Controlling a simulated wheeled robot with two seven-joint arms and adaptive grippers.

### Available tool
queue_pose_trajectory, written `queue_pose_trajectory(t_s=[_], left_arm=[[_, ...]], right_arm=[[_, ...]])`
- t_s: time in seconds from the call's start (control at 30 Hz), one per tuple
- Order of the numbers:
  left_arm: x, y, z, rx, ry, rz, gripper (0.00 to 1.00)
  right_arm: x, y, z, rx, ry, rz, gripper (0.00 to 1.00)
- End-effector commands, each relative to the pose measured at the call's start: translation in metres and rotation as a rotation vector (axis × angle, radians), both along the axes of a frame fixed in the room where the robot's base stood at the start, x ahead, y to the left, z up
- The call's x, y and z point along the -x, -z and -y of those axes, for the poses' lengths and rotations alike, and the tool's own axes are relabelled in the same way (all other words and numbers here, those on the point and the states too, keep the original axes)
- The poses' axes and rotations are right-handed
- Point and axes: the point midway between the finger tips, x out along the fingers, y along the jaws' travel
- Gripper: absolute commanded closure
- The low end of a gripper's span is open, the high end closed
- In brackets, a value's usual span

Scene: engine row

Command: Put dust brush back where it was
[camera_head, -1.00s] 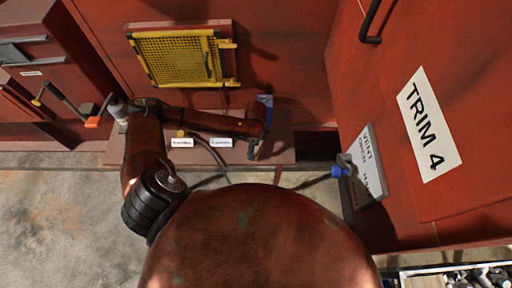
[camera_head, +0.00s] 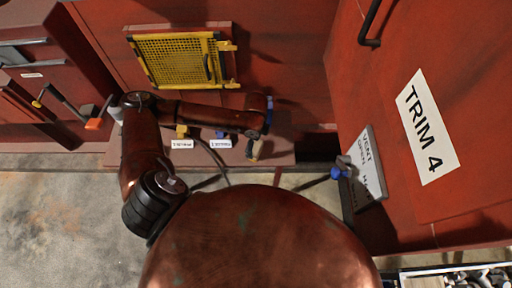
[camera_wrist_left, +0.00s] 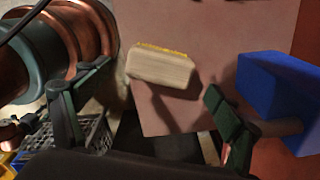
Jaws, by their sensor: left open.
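A pale wooden block with a yellow edge, which looks like the dust brush (camera_wrist_left: 160,66), lies on the reddish ledge (camera_wrist_left: 172,112) in the left wrist view. My left gripper (camera_wrist_left: 150,95) is open, with one dark finger on each side of the view and the block beyond and between them. Nothing is held. In the head view my left arm reaches over the ledge (camera_head: 286,159), and a small pale shape (camera_head: 254,149) shows below its end; I cannot tell if it is the brush or part of the gripper. My right gripper is out of view.
A blue block (camera_wrist_left: 272,90) stands close to the right finger. Two white labels (camera_head: 182,144) sit on the ledge's front. A yellow mesh panel (camera_head: 178,60) is behind. A vent sign and blue-knobbed lever (camera_head: 340,172) are at the right. A grey crate (camera_wrist_left: 92,135) shows lower left.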

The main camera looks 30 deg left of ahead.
Motion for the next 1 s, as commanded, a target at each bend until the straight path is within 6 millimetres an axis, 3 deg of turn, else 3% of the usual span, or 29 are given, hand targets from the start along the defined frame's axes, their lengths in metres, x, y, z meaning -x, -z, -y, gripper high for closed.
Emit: queue_pose_trajectory(t_s=[0.2,0.37,1.0], left_arm=[[-0.001,-0.043,0.000,0.000,0.001,0.003,0.14],[0.000,-0.061,0.000,0.000,0.000,0.001,0.14],[0.000,-0.065,0.000,0.000,0.000,-0.001,0.14]], right_arm=[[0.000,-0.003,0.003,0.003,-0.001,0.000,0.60],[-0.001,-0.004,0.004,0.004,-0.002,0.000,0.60],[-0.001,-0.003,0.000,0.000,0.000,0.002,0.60]])
